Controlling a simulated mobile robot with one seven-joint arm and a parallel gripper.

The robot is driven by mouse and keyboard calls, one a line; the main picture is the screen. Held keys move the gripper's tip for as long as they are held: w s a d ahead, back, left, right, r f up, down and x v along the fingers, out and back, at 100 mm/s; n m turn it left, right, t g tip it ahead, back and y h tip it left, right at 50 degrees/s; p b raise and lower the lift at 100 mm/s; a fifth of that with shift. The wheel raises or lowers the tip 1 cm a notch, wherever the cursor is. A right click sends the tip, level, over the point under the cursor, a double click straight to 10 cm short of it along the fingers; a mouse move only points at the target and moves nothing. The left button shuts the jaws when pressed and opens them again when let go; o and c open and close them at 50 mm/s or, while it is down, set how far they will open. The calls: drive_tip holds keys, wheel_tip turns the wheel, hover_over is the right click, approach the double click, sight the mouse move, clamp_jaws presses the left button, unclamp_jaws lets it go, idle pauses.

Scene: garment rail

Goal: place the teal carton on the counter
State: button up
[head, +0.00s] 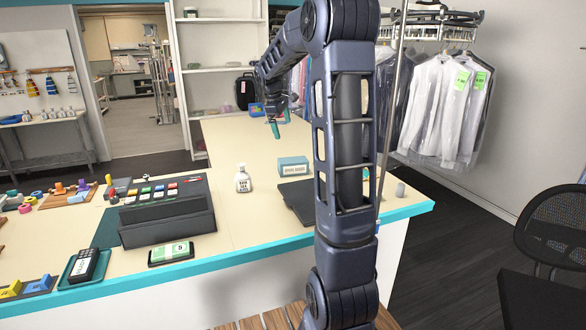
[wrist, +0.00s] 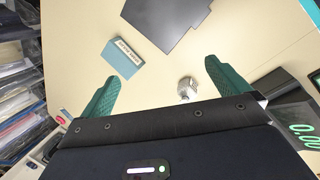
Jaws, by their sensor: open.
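The teal carton (head: 293,166) stands on the cream counter (head: 262,213), behind a dark flat panel. It has a pale label band, and it also shows in the wrist view (wrist: 122,57) at the upper left. My gripper (head: 279,127) is open and empty, above the far part of the counter, behind and left of the carton in the head view. In the wrist view its two teal fingers (wrist: 160,82) are spread wide, and the carton lies beyond the left fingertip, apart from it.
A small white bottle (head: 243,180) stands left of the carton. The dark flat panel (head: 298,200) lies in front of the carton. A dark register (head: 166,217) takes up the counter's left part. Garments in clear covers (head: 440,110) hang at the right. Bare counter lies around the bottle.

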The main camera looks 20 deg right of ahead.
drive_tip(key=w+d+f+n+g, duration=0.1)
drive_tip(key=w+d+f+n, duration=0.2)
drive_tip(key=w, duration=0.4)
drive_tip(key=w+d+f+n, duration=0.1)
drive_tip(key=w+d+f, duration=0.1)
drive_tip(key=w+f, duration=0.4)
drive_tip(key=n+g+h, duration=0.1)
drive_tip(key=n, duration=0.1)
approach(292, 159)
drive_tip(key=shift+s+f, duration=0.8)
drive_tip(key=shift+f, duration=0.1)
drive_tip(key=shift+n, duration=0.3)
drive_tip(key=x, duration=0.5)
drive_tip(key=shift+d+f, duration=0.3)
drive_tip(key=shift+w+x, duration=0.2)
drive_tip(key=shift+x, duration=1.1)
drive_tip(key=shift+w+x, duration=0.15)
drive_tip(key=shift+x, duration=1.2)
drive_tip(key=shift+d+r, duration=0.1)
drive_tip(key=shift+d, duration=0.05)
drive_tip(key=c, duration=1.2)
